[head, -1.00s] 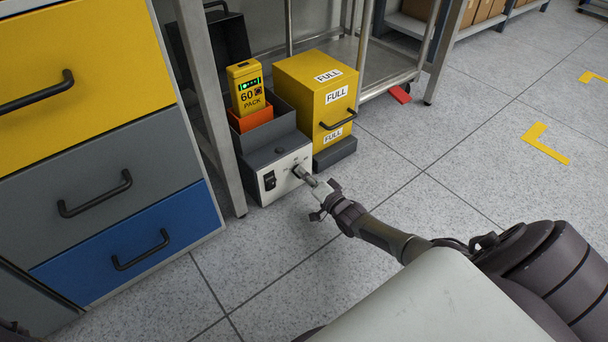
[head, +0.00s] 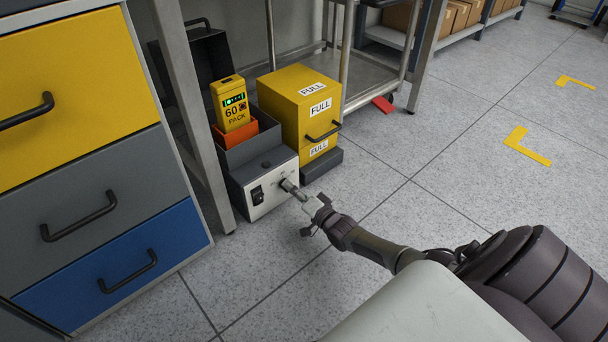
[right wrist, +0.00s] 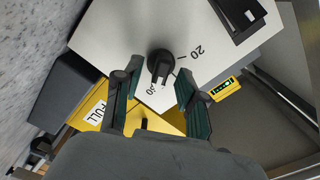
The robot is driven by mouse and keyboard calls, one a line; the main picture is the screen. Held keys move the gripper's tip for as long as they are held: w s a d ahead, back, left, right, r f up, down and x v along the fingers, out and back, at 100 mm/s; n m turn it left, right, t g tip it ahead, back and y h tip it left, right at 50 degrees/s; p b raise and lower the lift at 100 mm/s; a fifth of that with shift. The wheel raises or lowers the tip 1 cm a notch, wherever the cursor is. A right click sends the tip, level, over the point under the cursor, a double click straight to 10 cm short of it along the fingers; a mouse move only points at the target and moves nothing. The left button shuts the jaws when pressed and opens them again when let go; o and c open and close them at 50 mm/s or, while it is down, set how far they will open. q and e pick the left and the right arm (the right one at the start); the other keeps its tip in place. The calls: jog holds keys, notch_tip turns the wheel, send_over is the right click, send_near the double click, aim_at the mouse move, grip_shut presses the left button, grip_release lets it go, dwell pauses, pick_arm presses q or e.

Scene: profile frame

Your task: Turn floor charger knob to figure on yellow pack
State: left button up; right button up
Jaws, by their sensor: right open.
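The yellow pack (head: 231,104) reads "60 PACK" and stands upright in the orange slot of the floor charger (head: 263,151). The charger's pale front panel (head: 258,199) carries a black switch and the knob. In the right wrist view, the black knob (right wrist: 160,63) shows with "20" on one side and a partly hidden figure ending in 0 below it. I cannot tell exactly where its pointer is. My right gripper (head: 291,187) is at the panel, open, its fingers (right wrist: 158,72) on either side of the knob; contact is unclear. My left gripper is not in view.
A yellow box (head: 292,103) labelled FULL stands beside the charger. A table leg (head: 190,110) and a drawer cabinet (head: 95,170) are to the left. A metal shelf cart (head: 375,75) stands behind.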

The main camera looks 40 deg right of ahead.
jog(key=s, duration=1.1)
jog(key=shift+d, duration=0.45)
jog(key=shift+s, duration=0.1)
